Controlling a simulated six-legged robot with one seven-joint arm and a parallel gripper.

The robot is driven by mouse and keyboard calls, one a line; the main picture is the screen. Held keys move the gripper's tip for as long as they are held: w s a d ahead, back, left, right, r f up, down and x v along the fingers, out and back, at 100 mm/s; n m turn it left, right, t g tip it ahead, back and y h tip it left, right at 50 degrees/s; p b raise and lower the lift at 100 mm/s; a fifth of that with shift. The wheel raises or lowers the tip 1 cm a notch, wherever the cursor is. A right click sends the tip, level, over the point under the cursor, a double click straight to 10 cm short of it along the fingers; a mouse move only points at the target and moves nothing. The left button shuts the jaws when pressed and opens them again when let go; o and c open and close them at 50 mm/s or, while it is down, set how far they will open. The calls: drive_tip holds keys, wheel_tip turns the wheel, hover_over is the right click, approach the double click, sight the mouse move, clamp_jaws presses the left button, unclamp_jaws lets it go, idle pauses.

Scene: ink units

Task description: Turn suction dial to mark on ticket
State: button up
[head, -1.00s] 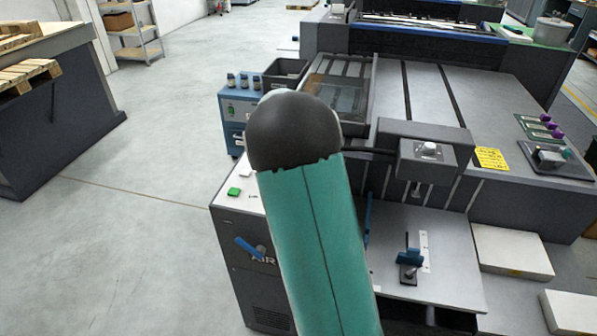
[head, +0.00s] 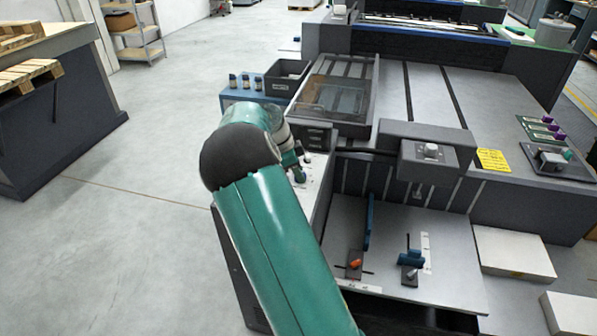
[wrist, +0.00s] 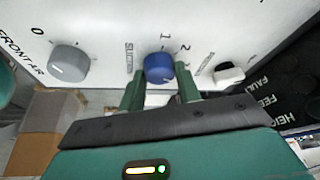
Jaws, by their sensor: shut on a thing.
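The blue suction dial (wrist: 158,66) sits on a white panel in the wrist view, with the numbers 1 and 2 printed around its far side. My gripper (wrist: 159,76) has one green finger on each side of the dial and is shut on it. I cannot make out where the dial points. In the head view my gripper (head: 299,172) is at the white panel left of the machine, and the dial is hidden there. A yellow ticket (head: 493,160) lies on the grey deck at right; its writing is too small to read.
A dark bin (head: 287,77) and small bottles (head: 245,81) stand behind my arm. Open floor (head: 150,240) lies at left.

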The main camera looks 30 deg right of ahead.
drive_tip(key=shift+w+f+m+g+y, duration=0.1)
drive_tip(key=shift+m+g+y, duration=0.2)
drive_tip(key=shift+m, duration=0.8)
drive_tip(key=shift+m+g+y, duration=0.3)
drive_tip(key=shift+m, duration=0.8)
drive_tip(key=o, duration=1)
drive_tip(key=shift+c, duration=0.2)
drive_tip(key=v, duration=1.3)
drive_tip(key=shift+w+r, duration=0.25)
drive_tip(key=shift+r, duration=0.1)
